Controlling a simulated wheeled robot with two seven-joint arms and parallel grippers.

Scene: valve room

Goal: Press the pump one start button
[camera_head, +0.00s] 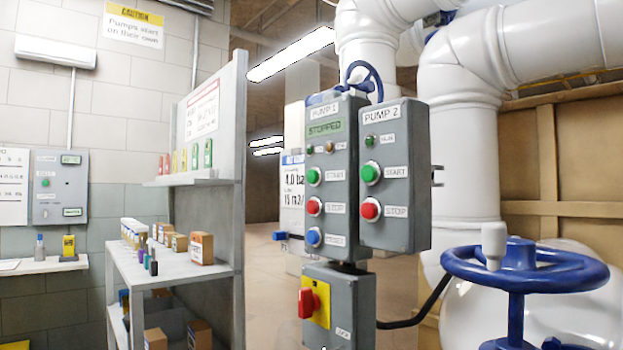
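The pump 1 box (331,275) is a grey panel left of the grey pump 2 box (397,240). Its display (325,127) reads STOPPED. Its green start button (314,176) sits above a red stop button (314,206) and a blue reset button (314,237). The pump 2 box has its own green start button (370,173) and red stop button (370,210). Neither of my grippers shows in the head view.
A red rotary switch (308,303) on yellow sits below the pump boxes. A blue handwheel (525,275) stands in the right foreground, by white pipes (465,150). A shelf (165,268) with small boxes and bottles stands left. Open floor (262,270) shows between shelf and panels.

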